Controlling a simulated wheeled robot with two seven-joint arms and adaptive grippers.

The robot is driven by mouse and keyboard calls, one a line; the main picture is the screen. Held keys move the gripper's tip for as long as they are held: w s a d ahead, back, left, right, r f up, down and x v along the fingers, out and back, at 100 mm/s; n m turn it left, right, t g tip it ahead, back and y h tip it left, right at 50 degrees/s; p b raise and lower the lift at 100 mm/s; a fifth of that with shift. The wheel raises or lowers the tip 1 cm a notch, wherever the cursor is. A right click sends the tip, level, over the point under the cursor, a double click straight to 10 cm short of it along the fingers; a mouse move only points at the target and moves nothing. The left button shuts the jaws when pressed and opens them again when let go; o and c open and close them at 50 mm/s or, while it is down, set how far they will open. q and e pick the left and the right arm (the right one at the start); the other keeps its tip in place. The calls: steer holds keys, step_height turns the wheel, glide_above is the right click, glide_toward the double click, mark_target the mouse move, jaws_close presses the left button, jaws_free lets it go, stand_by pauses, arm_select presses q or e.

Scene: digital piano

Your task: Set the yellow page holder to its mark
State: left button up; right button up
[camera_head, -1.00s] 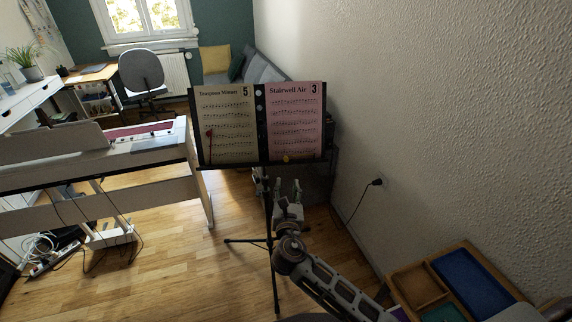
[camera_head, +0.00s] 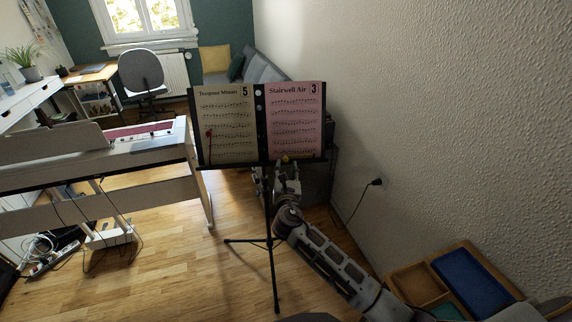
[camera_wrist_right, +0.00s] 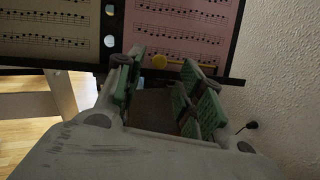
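The yellow page holder (camera_head: 285,159) is at the lower edge of the pink sheet (camera_head: 295,120) on the black music stand (camera_head: 262,155). In the right wrist view the yellow holder (camera_wrist_right: 159,61) shows a round knob at its left end and a thin yellow arm lying to the right along the sheet's bottom. My right gripper (camera_head: 288,172) is just below it; in the wrist view its green-padded fingers (camera_wrist_right: 165,82) are apart, with the knob beyond and between them. I see no contact. I cannot make out its mark. My left gripper is out of view.
A cream sheet (camera_head: 225,125) with a red holder (camera_head: 209,134) fills the stand's left half. The white piano (camera_head: 100,160) is to the left. The textured wall (camera_head: 430,120) and a wall plug (camera_head: 377,182) are to the right. A compartmented wooden tray (camera_head: 425,285) is lower right.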

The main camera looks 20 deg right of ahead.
mark_target(286, 160)
steer(key=shift+x, duration=0.95)
steer(key=shift+w+d, duration=0.15)
steer(key=shift+w, duration=0.5)
steer(key=shift+w+d, duration=0.1)
steer(key=shift+w, duration=0.25)
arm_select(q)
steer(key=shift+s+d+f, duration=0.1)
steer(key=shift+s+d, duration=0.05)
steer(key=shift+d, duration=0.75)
arm_select(e)
steer(key=shift+c, duration=0.2)
steer(key=c, duration=0.7)
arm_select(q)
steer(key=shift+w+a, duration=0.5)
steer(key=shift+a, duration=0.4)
arm_select(e)
jaws_close()
